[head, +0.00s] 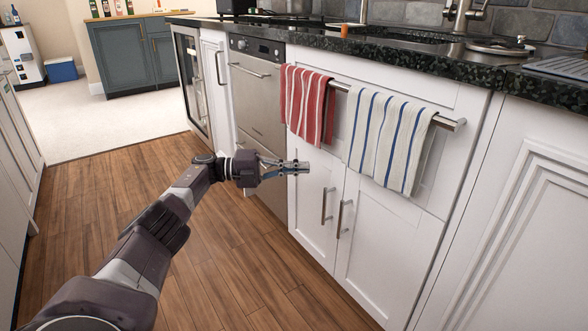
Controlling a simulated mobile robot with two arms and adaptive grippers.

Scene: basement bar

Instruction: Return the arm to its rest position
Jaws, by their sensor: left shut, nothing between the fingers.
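My left arm reaches from the bottom left of the head view out over the wooden floor. My left gripper (300,167) is at its end, shut and empty. It points to the right and shows in front of the white cabinet doors, just below the red striped towel (307,104). I cannot tell how far it is from the doors. My right gripper is not in the view.
White cabinets (385,245) with a dark stone counter (470,62) run along the right. A blue-and-white striped towel (388,138) hangs on a metal rail (447,122). A steel dishwasher (258,100) stands farther left. The wooden floor (235,265) looks clear.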

